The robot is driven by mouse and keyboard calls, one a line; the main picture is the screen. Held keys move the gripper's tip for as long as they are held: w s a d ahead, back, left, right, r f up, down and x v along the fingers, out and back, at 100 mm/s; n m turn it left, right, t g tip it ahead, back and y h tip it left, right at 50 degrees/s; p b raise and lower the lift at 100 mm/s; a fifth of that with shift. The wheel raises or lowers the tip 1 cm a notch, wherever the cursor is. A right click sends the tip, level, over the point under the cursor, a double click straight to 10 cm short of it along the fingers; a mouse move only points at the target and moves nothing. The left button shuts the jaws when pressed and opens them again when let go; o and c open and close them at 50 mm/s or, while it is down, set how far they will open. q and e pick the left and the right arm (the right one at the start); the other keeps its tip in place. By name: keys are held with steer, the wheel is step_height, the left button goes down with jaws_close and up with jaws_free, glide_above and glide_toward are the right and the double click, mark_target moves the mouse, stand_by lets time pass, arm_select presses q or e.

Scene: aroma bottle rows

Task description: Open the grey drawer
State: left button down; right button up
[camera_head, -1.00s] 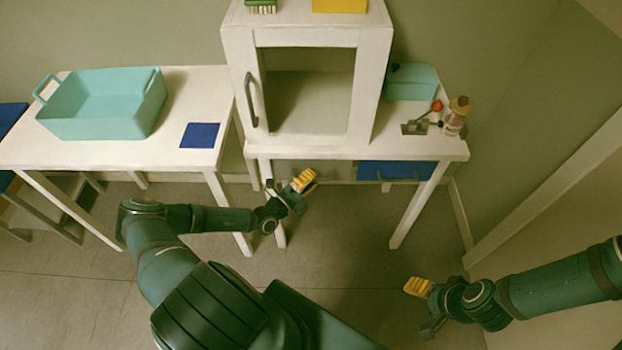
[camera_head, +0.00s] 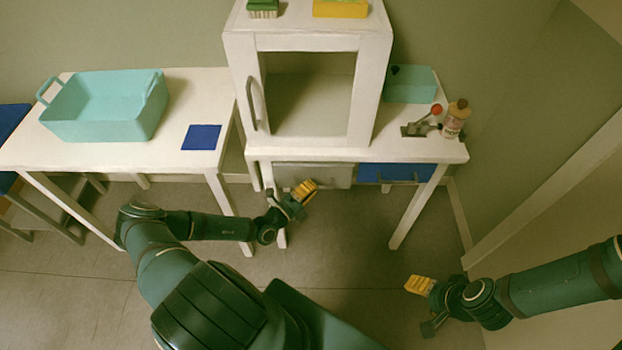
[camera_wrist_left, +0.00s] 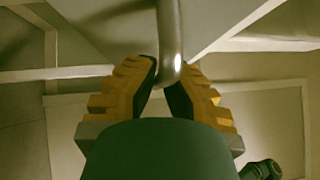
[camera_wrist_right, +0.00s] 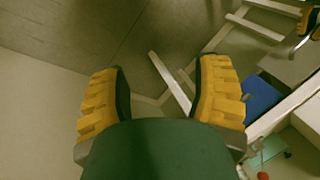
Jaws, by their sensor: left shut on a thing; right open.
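The grey drawer (camera_head: 318,174) is under the white cabinet, left of the blue drawer. Its front stands slightly forward of the table edge; its inside is not visible. My left gripper (camera_head: 304,191) is at the drawer's front. In the left wrist view, the yellow-padded fingers (camera_wrist_left: 172,85) are shut on the drawer's metal handle (camera_wrist_left: 169,35), with the grey front (camera_wrist_left: 110,30) behind it. My right gripper (camera_head: 424,305) is open and empty, low at the right, away from the furniture; its spread fingers also show in the right wrist view (camera_wrist_right: 162,100).
The blue drawer (camera_head: 395,172) is beside the grey one. The white cabinet (camera_head: 372,85) stands above. A bottle (camera_head: 455,120) and a red-knobbed lever (camera_head: 437,109) are on the table's right. A teal basket (camera_head: 105,118) sits on the left table. The floor in front is clear.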

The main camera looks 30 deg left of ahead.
arm_select(q)
steer(key=s+d+p, duration=0.4)
steer(key=s+d, duration=0.4)
steer(key=s, duration=0.5)
steer(key=shift+d, duration=0.3)
arm_select(e)
steer(key=shift+t, duration=0.3)
steer(key=r, duration=0.1)
steer(key=w+r, duration=0.1)
steer(key=r, duration=0.2)
steer(key=shift+w+d+r, duration=0.15)
steer(key=shift+w+r, duration=0.15)
steer(key=shift+r, duration=0.1)
arm_select(q)
steer(key=shift+s, duration=0.1)
steer(key=c, duration=1)
jaws_free()
arm_select(e)
steer(key=shift+d, duration=0.1)
arm_select(q)
steer(key=shift+s+a, duration=0.1)
steer(key=v, duration=1.1)
steer(key=shift+s+a+f, duration=0.1)
steer(key=shift+s, duration=0.3)
